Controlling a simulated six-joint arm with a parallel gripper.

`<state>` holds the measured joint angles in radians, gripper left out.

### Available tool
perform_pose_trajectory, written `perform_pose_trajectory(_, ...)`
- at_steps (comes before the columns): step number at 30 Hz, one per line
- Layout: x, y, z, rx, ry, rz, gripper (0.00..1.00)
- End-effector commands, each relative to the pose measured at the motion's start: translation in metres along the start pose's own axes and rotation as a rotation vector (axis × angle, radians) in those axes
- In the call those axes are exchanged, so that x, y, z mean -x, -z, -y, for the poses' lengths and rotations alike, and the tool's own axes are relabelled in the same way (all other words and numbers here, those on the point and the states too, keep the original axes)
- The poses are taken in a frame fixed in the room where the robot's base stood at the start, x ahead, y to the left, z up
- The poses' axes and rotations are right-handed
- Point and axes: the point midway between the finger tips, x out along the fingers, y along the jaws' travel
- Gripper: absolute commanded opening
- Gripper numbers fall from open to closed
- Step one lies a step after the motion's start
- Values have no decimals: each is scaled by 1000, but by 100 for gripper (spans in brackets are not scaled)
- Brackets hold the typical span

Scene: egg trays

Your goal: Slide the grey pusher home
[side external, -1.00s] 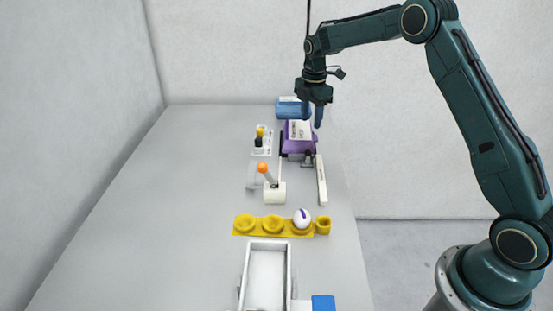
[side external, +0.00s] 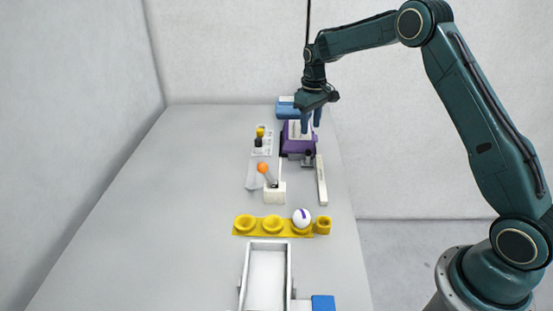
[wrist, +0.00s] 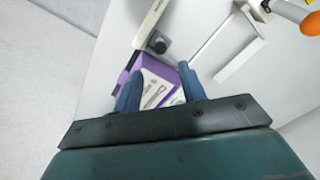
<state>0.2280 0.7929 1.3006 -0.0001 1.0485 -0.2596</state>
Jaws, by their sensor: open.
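The grey pusher (side external: 308,158) is a small dark block with a knob. It stands by the near end of the purple box (side external: 285,138), close to a long white bar (side external: 321,182). In the wrist view the pusher (wrist: 158,43) lies beyond the fingertips, beside the purple box (wrist: 124,76) and the white bar (wrist: 150,22). My gripper (side external: 310,126) is open and points down over the purple box and its white printed top. In the wrist view nothing shows between the blue fingers (wrist: 160,80) except the printed top below. I cannot tell the exact height of the fingertips.
A blue box (side external: 287,109) stands behind. An orange-knobbed lever on a white base (side external: 275,194) stands nearer. A yellow egg holder (side external: 258,227) with a white egg (side external: 302,217) and a white tray (side external: 246,275) are in front. The table's left side is clear.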

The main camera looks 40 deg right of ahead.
Motion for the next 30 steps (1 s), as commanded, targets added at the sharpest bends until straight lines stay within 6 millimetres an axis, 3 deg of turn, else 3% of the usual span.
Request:
perform_pose_trajectory(15, -10, 0, 0, -686, 0, 0, 41)
perform_pose_trajectory(21, -12, 0, 0, -804, 0, 0, 41)
perform_pose_trajectory(30, -13, 0, 0, -819, 0, 0, 41)
